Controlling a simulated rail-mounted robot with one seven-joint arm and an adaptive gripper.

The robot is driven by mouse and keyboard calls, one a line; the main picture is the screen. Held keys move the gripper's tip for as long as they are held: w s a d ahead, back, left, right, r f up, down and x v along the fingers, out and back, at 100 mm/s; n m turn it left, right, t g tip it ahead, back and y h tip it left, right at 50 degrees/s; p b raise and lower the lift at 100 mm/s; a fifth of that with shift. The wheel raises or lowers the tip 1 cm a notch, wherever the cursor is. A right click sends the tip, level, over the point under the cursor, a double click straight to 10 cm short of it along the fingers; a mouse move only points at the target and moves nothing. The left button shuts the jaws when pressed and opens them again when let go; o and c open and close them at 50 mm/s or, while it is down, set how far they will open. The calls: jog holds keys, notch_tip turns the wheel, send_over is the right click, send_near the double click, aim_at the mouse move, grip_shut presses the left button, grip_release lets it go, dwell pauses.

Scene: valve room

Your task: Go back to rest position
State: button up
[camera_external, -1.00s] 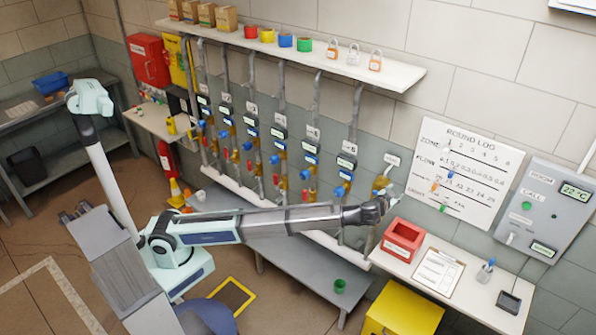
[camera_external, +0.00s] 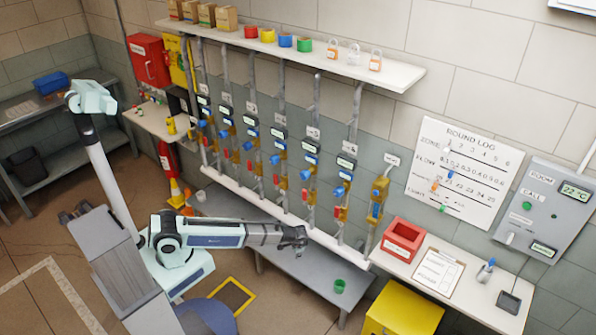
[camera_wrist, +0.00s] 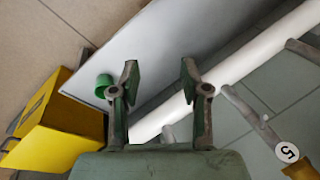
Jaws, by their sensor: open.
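My gripper (camera_wrist: 160,75) is open and empty in the wrist view, its two fingers apart over the grey bench (camera_wrist: 185,30) and the white rail (camera_wrist: 235,65). In the external view my gripper (camera_external: 303,240) is in front of the valve wall, above the grey bench (camera_external: 320,268). It touches nothing that I can see. Its fingers are too small there to make out clearly.
A green cup (camera_external: 339,286) stands on the bench; it also shows in the wrist view (camera_wrist: 104,85). A yellow box (camera_external: 402,312) stands on the floor at right. A shelf (camera_external: 470,290) with a red bin (camera_external: 402,240) and clipboard (camera_external: 438,271) is further right. Several valve pipes line the wall.

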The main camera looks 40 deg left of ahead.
jog(key=s+a+f+n+g+h, duration=0.1)
jog(key=s+a+f+n+g, duration=0.1)
jog(key=s+a, duration=0.5)
jog(key=s+a+f+n+g+h, duration=0.1)
jog(key=s+a+f+g, duration=0.3)
jog(key=s, duration=1.2)
jog(key=s+a+f+n+g+h, duration=0.1)
jog(key=s+a+f+n+g, duration=0.1)
jog(key=s+a+f, duration=0.5)
jog(key=s+a, duration=0.3)
jog(key=s, duration=0.2)
jog(key=shift+s+f+n+g, duration=0.15)
jog(key=shift+n+g, duration=0.15)
jog(key=shift+g, duration=0.1)
